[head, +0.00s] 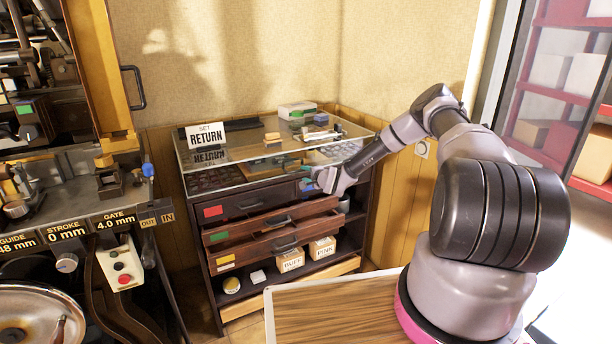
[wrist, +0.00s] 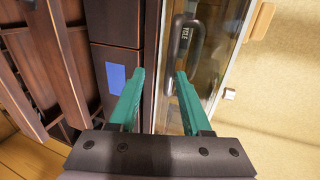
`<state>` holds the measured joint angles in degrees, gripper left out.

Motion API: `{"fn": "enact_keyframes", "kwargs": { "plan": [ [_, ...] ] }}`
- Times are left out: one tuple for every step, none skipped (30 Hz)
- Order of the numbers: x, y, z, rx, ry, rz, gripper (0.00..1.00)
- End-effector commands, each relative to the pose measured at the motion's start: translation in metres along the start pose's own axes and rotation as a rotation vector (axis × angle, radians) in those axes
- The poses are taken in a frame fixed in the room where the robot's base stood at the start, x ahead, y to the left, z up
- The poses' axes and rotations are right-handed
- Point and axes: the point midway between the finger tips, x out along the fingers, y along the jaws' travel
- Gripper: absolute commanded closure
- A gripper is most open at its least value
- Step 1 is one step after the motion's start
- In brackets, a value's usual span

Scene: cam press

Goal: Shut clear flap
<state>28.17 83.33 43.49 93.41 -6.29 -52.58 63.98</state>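The clear flap (wrist: 207,75) appears to be the glass panel with a dark handle (wrist: 185,38) in the wrist view. Clear glass (head: 240,157) also covers the top of the dark wooden cabinet in the head view. I cannot tell how far the flap stands open. My gripper (wrist: 160,75) has two teal fingers held apart, with nothing visible between them. The handle lies just beyond the right fingertip; contact cannot be told. In the head view my gripper (head: 310,182) is at the cabinet's upper front, near its right end.
A blue label (wrist: 116,77) marks the front beside my left finger. A RETURN sign (head: 204,135) stands on the cabinet. A press (head: 75,190) is at left.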

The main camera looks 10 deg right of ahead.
Motion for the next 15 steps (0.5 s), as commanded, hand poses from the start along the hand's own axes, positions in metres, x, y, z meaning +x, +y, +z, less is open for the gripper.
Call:
{"fn": "enact_keyframes", "kwargs": {
  "plan": [
    [0.0, 0.0, 0.0, 0.0, 0.0, 0.0, 0.54],
    [0.0, -0.001, 0.0, 0.0, 0.0, -0.001, 0.54],
    [0.0, -0.001, 0.0, -0.001, 0.0, -0.001, 0.54],
    [0.0, -0.001, 0.0, -0.001, 0.0, -0.002, 0.54],
    [0.0, -0.001, 0.0, -0.001, 0.0, -0.002, 0.54],
    [0.001, -0.002, 0.0, -0.001, 0.0, -0.003, 0.54],
    [0.001, -0.002, 0.0, -0.001, 0.0, -0.003, 0.54],
    [0.001, -0.002, 0.0, -0.002, 0.0, -0.003, 0.54],
    [0.001, -0.002, 0.0, -0.002, 0.0, -0.004, 0.54],
    [0.001, -0.002, 0.0, -0.002, 0.0, -0.004, 0.54],
    [0.0, -0.002, 0.0, -0.002, 0.0, -0.004, 0.54],
    [-0.001, -0.003, 0.0, -0.002, 0.0, -0.004, 0.54],
    [-0.003, -0.003, -0.001, -0.001, 0.001, -0.004, 0.54],
    [-0.006, -0.002, -0.001, -0.001, 0.001, -0.004, 0.54],
    [-0.01, -0.002, -0.001, 0.0, 0.0, -0.003, 0.54]
  ]
}}
